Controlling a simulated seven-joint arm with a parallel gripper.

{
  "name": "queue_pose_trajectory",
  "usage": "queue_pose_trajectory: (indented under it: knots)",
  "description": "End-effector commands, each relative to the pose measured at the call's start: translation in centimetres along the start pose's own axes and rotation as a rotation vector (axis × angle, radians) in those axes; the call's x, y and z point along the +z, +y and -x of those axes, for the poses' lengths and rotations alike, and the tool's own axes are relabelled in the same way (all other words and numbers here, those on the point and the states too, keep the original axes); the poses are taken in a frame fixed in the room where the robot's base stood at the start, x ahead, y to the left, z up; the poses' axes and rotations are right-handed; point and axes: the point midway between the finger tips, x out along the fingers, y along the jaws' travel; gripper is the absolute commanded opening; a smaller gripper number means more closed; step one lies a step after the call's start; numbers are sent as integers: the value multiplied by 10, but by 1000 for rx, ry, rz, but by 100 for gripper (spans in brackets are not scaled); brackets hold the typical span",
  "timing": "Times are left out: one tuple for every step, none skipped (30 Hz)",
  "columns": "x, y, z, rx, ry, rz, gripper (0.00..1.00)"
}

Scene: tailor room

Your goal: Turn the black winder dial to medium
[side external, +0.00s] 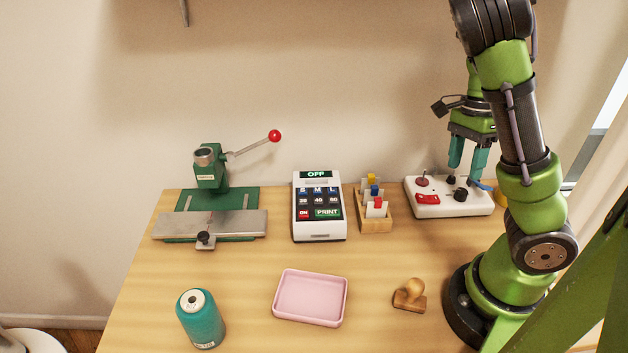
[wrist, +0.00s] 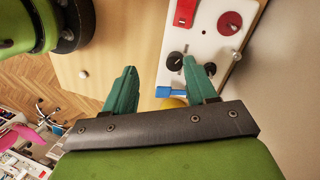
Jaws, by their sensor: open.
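The white winder box (side external: 440,210) stands at the table's right back; its top also shows in the wrist view (wrist: 206,42). It carries a black round dial (side external: 460,195) at its front right, seen in the wrist view (wrist: 174,61) close to the tip of the right-hand finger. The dial's setting is too small to read. My gripper (side external: 466,170) points down over the back right of the box, fingers apart and empty. In the wrist view its teal fingers (wrist: 160,68) spread on either side of a gap, and the dial appears nearer the right-hand finger.
The box also has a red switch (side external: 428,199), a dark red spindle disc (side external: 421,181) and a black post (side external: 451,180). A blue part (side external: 481,186) sits at its right end. A wooden card holder (side external: 375,224) stands left of it. The table in front is clear up to the wooden stamp (side external: 409,297).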

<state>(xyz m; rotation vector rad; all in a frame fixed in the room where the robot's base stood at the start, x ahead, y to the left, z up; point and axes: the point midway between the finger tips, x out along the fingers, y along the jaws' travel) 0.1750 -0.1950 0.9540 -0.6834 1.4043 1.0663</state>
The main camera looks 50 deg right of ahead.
Motion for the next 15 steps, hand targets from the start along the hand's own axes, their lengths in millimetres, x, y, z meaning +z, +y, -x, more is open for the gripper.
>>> queue_pose_trajectory:
  knots:
    - [-12, 3, 15, -13, 48, -116, 56]
    - [-17, 5, 25, -27, 66, -183, 56]
    - [-22, 7, 38, -50, 87, -267, 56]
    - [-25, 10, 47, -70, 100, -326, 56]
    - [-26, 11, 56, -90, 109, -379, 56]
    - [-28, 13, 68, -118, 115, -446, 56]
    - [-28, 14, 75, -138, 115, -490, 56]
    - [-28, 16, 82, -158, 112, -531, 56]
    - [-27, 16, 90, -183, 95, -584, 56]
    - [-25, 16, 94, -197, 72, -615, 56]
    - [-22, 15, 94, -199, 51, -633, 56]
    - [-18, 13, 93, -197, 31, -648, 56]
    - [-17, 13, 92, -196, 21, -658, 56]
    - [-16, 12, 90, -195, 15, -666, 56]
    - [-16, 12, 87, -194, 13, -672, 56]
